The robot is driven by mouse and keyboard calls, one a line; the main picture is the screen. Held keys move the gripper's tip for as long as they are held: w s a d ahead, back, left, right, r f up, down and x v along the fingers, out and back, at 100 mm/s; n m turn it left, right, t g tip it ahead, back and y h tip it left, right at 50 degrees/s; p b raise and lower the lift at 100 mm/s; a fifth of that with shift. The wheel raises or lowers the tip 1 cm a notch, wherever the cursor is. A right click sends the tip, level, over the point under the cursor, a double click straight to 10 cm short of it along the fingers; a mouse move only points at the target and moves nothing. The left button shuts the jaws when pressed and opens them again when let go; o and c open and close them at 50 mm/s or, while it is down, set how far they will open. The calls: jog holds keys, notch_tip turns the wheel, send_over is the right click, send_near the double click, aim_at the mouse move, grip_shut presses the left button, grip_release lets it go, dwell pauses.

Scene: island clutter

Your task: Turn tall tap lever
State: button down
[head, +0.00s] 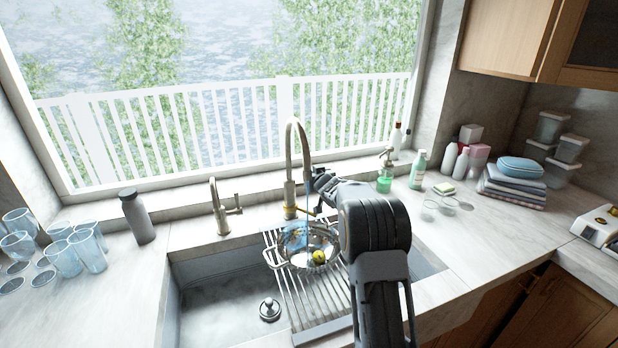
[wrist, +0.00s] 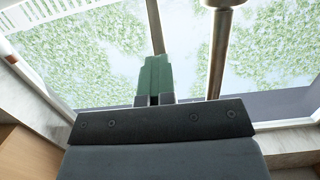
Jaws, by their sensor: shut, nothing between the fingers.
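The tall tap (head: 290,185) is a brass-coloured gooseneck behind the sink. A thin brass lever (head: 306,211) seems to stick out to the right from its base, partly hidden by my arm. My gripper (head: 318,183) is just right of the tap body, its tips hard to make out there. In the wrist view my green fingers (wrist: 154,78) are together and empty. A metal tube of the tap (wrist: 218,50) stands right of them, apart from them in the picture. The lever cannot be made out in the wrist view.
A shorter tap (head: 222,207) stands to the left. A steel colander (head: 294,243) with a yellow fruit (head: 319,257) sits on a rack (head: 315,295) over the sink. A green soap bottle (head: 385,178) stands to the right, glasses (head: 65,258) far left.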

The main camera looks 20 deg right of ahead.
dwell(0.5)
jog(key=shift+w+r+g+p, duration=0.2)
jog(key=shift+r+g+p, duration=0.1)
jog(key=shift+p, duration=1.1)
jog(key=shift+f, duration=0.15)
jog(key=c, duration=1.4)
grip_release()
jog(key=shift+s, duration=0.1)
